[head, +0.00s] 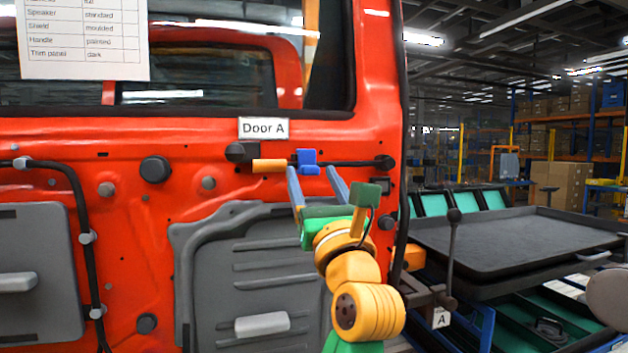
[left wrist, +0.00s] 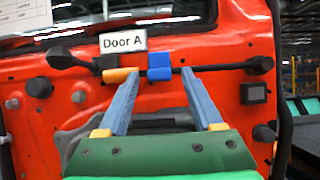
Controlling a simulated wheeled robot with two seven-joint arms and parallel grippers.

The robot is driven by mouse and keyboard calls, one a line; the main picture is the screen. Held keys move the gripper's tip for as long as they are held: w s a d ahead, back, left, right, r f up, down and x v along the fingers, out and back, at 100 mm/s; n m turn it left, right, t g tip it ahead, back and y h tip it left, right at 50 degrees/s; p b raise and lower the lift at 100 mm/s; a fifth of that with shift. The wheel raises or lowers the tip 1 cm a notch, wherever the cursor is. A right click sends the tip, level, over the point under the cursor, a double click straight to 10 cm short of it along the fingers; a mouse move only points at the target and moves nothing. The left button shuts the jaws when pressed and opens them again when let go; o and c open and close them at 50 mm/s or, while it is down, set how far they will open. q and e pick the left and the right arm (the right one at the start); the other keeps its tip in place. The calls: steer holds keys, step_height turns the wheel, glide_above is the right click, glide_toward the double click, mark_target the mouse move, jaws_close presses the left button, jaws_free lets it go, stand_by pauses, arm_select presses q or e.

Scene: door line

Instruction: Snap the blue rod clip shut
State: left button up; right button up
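The blue rod clip (head: 307,161) sits on the dark rod (head: 345,164) below the "Door A" label on the red door. An orange piece (head: 269,166) lies along the rod just left of the clip. In the left wrist view the clip (left wrist: 160,67) is beyond the fingertips, between their lines. I cannot tell whether its latch is fully closed. My left gripper (head: 312,172) is open, with its two blue-grey fingers spread and nothing between them. Its tips point at the rod, just below the clip. My right gripper is not in view.
The red door (head: 130,150) carries a grey panel (head: 270,262) below the rod and a black cable at left. A dark tray table (head: 520,240) stands to the right, with a dark upright lever (head: 453,250) before it. Shelves with boxes are behind.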

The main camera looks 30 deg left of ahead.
arm_select(q)
steer(key=b+v, duration=0.4)
steer(key=v, duration=0.3)
